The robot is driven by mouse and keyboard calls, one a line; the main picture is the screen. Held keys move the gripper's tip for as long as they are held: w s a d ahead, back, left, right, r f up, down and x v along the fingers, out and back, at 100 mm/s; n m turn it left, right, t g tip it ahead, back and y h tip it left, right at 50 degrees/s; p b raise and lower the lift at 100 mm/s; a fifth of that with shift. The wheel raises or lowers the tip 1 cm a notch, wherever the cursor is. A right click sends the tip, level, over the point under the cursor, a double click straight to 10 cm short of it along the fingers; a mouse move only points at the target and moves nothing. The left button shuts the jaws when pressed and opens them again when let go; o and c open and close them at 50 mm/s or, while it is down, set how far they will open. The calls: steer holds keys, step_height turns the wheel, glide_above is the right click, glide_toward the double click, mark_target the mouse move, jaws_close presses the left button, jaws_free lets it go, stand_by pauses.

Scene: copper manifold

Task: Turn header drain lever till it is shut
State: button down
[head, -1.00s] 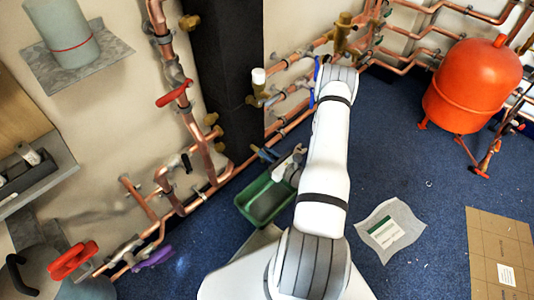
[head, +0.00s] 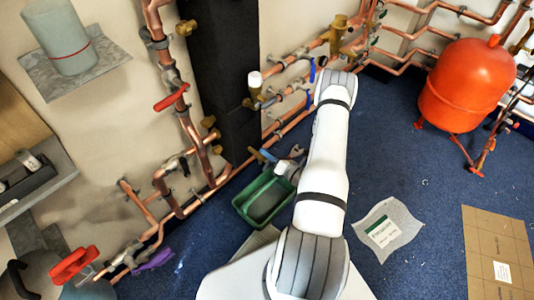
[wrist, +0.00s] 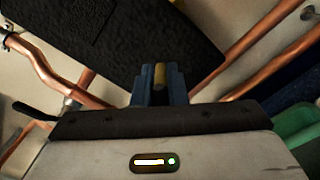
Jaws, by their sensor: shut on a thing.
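My gripper (head: 265,156) is low in front of the copper pipes, at the foot of the dark column. Its blue fingers are closed on a small brass-coloured piece (wrist: 160,75), which shows between the fingertips in the wrist view. In the head view a tan bit (head: 254,154) shows at the fingertips. It is too small to tell whether this is the header drain lever, or how it is turned. The fingers hide much of it.
A dark column (head: 222,75) stands behind my gripper. A green tray (head: 240,208) is on the floor just below it. Copper pipes (head: 190,207) run along the wall. A red lever (head: 171,97) is higher up. A red tank (head: 467,85) stands right.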

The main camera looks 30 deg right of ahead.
steer(key=shift+w+d+f+m, duration=0.15)
steer(key=shift+f+m, duration=0.2)
steer(key=shift+m, duration=1.2)
steer(key=shift+s+d+f+m, duration=0.1)
steer(key=shift+f+m, duration=0.2)
steer(key=shift+m, duration=1.2)
steer(key=shift+w+d+f+m, duration=0.15)
steer(key=shift+f+m, duration=0.2)
steer(key=shift+m, duration=1.2)
steer(key=shift+s+f, duration=0.1)
steer(key=c, duration=1.5)
jaws_free()
steer(key=shift+o, duration=0.2)
steer(key=p+v, duration=0.1)
steer(key=v, duration=0.6)
steer(key=shift+s, duration=0.3)
steer(key=shift+d, duration=0.1)
